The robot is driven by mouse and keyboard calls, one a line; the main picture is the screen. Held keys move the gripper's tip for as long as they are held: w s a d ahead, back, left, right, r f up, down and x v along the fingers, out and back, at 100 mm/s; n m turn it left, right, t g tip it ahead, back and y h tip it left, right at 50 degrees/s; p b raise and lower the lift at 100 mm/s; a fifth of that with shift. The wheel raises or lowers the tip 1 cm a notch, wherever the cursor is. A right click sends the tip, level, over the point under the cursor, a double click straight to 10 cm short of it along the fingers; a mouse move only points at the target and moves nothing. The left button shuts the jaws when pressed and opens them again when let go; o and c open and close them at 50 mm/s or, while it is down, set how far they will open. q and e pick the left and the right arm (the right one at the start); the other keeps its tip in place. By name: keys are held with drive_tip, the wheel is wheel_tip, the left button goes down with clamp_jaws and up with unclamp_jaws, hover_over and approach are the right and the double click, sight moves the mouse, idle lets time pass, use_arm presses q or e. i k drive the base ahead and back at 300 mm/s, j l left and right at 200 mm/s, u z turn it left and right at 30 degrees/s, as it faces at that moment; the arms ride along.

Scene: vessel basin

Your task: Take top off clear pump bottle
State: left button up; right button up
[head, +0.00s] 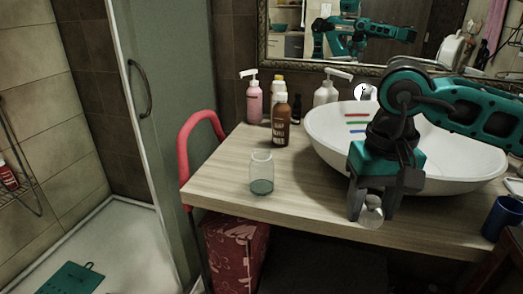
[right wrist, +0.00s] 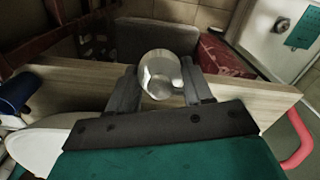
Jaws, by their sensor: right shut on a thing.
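The clear bottle (head: 261,177) stands upright on the wooden counter, left of the basin. Its mouth is open with no pump on it, and it has some bluish-grey content low inside. My right gripper (head: 372,207) is shut on a clear, shiny rounded top (head: 371,214), near the counter's front edge and to the right of the bottle, apart from it. In the right wrist view the top (right wrist: 160,75) sits between the two fingers of my right gripper (right wrist: 162,92). My left gripper is not in view.
A white basin (head: 330,132) fills the counter's right half. A brown bottle (head: 281,128), a pink pump bottle (head: 254,104) and a white pump bottle (head: 322,95) stand behind. A blue cup (head: 501,218) is at the right edge. Counter (head: 225,178) around the clear bottle is free.

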sight(262, 166)
drive_tip(key=u, duration=1)
drive_tip(key=i+u, duration=0.1)
drive_tip(key=u, duration=0.85)
drive_tip(key=l+u, duration=0.1)
drive_tip(key=u, duration=0.9)
drive_tip(key=l+u, duration=0.1)
drive_tip(key=u, duration=0.4)
drive_tip(key=l+u, duration=0.1)
drive_tip(key=l+z, duration=0.1)
drive_tip(key=z, duration=0.3)
drive_tip(key=l+z, duration=0.1)
drive_tip(key=z, duration=0.35)
drive_tip(key=l+z, duration=0.1)
drive_tip(key=z, duration=0.3)
drive_tip(key=l+z, duration=0.1)
drive_tip(key=z, duration=0.75)
drive_tip(key=i+l+z, duration=0.1)
drive_tip(key=z, duration=0.3)
